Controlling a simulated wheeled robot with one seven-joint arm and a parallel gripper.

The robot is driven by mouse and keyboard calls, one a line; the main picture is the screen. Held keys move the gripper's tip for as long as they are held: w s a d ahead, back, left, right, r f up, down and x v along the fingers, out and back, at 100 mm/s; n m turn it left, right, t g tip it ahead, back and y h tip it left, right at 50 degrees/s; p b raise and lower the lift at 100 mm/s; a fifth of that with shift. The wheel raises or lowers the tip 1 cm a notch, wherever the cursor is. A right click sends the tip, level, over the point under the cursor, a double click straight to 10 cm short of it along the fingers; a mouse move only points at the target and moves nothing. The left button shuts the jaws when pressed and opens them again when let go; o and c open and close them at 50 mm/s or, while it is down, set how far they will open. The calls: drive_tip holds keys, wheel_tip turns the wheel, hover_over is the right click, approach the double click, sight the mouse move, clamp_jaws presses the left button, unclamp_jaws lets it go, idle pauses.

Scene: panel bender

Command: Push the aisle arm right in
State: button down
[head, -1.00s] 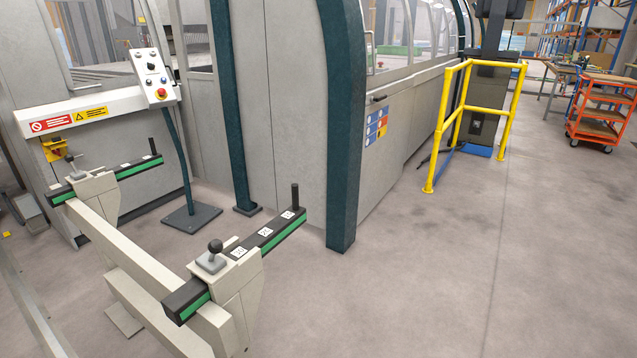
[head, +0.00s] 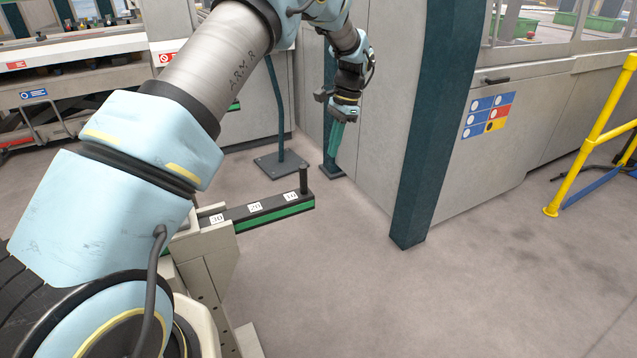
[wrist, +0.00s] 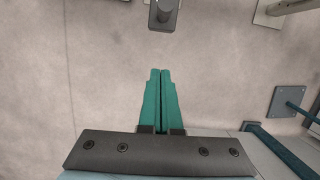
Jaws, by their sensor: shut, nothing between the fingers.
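The aisle arm (head: 262,211) is a dark bar with a green side strip, white number labels and an upright black peg (head: 303,180) at its free end. It sticks out to the right from its beige carriage, which my arm partly hides. My gripper (head: 334,150) points down with its teal fingers shut and empty. In the head view it appears above and right of the peg, apart from it. In the wrist view the shut fingers (wrist: 161,74) point toward the arm's end with the peg (wrist: 163,12), with a gap of floor between.
A teal machine post (head: 432,130) and the grey cabinet stand to the right of the bar's end. A control pedestal base (head: 280,160) lies behind it. A yellow rail (head: 590,140) is farther right. The floor in front is clear.

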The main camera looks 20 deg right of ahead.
sight(225, 218)
drive_tip(key=a+p+x, duration=0.2)
drive_tip(key=p+x, duration=0.3)
drive_tip(key=x, duration=0.6)
drive_tip(key=shift+s+a+r, duration=0.2)
drive_tip(key=shift+s+r, duration=0.1)
drive_tip(key=shift+s, duration=0.1)
drive_tip(key=shift+a, duration=0.1)
drive_tip(key=a, duration=0.8)
drive_tip(key=s+a, duration=0.1)
drive_tip(key=a, duration=0.8)
drive_tip(key=s+a, duration=0.1)
drive_tip(key=a, duration=0.7)
drive_tip(key=shift+s+a, duration=0.15)
drive_tip(key=shift+a, duration=0.15)
